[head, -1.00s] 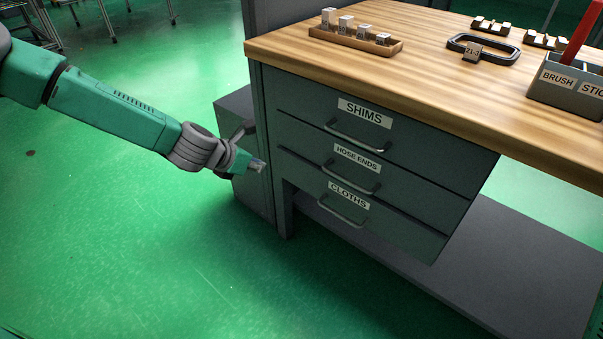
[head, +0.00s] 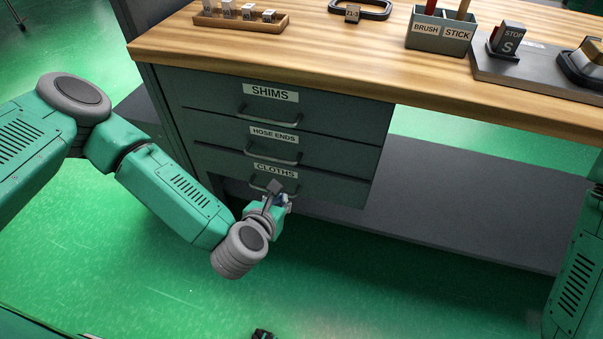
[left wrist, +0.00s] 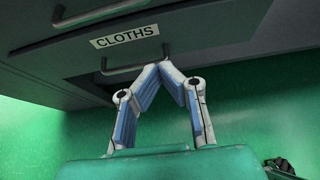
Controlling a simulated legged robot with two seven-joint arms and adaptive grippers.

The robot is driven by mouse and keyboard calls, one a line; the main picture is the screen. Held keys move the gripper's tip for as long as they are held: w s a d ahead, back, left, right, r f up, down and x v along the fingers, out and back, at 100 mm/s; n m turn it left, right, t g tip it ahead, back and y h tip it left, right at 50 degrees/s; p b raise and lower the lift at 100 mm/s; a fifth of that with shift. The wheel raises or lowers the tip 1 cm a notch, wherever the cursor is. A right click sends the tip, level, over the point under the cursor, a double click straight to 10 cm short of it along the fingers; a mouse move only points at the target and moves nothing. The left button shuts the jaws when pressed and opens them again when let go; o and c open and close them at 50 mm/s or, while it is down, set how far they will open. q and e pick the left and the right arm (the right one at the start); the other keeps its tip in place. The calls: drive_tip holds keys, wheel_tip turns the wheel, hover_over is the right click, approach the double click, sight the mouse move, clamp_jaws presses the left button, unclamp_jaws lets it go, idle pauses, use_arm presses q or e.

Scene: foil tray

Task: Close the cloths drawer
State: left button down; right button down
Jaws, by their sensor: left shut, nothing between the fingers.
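The cloths drawer (head: 338,190) is the lowest of three grey drawers under the bench top, with a white CLOTHS label and a bar handle. Its front looks about in line with the drawers above; any small gap is hard to judge. In the left wrist view the cloths drawer (left wrist: 215,28) is seen from below. My left gripper (head: 276,190) is in front of its handle, overlapping it in the head view. In the left wrist view its fingertips (left wrist: 165,66) meet, shut and empty, close to the handle; contact cannot be told. My right gripper does not clearly show.
The SHIMS drawer (head: 305,113) and HOSE ENDS drawer (head: 320,152) above look shut. A low grey shelf (head: 460,190) lies to the right. Green floor is open in front.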

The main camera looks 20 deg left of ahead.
use_arm(q)
drive_tip(key=b, duration=0.3)
approach(297, 172)
wheel_tip(297, 172, down, 4)
drive_tip(key=w, duration=0.3)
drive_tip(key=shift+w, duration=1.15)
drive_tip(key=shift+w+d+r, duration=0.1)
drive_tip(key=shift+w, duration=0.45)
drive_tip(key=shift+w+d+r, duration=0.1)
drive_tip(key=shift+d, duration=0.05)
drive_tip(key=shift+w+b, duration=0.1)
drive_tip(key=shift+b, duration=0.25)
